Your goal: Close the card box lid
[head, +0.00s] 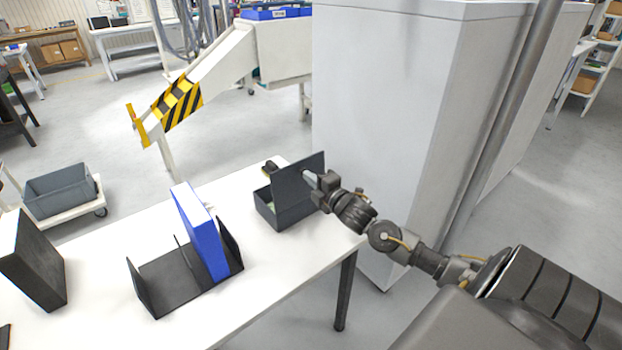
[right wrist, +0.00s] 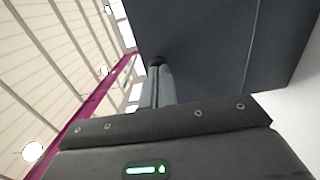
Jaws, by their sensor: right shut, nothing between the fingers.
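The dark grey card box (head: 268,207) stands on the white table near its right end. Its lid (head: 297,178) is raised, standing roughly upright on the side towards my right arm. My right gripper (head: 309,177) is shut and empty, with its fingertips at the lid's right part; I cannot tell if they touch it. In the right wrist view the shut fingers (right wrist: 158,85) point at the dark lid panel (right wrist: 215,45), which fills the upper right. My left gripper is not in view.
A blue binder (head: 200,230) stands in a black rack (head: 165,285) left of the box. A dark box file (head: 35,262) is at the table's left. A small dark object (head: 270,167) lies behind the card box. A tall white cabinet (head: 385,120) stands behind the table's right end.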

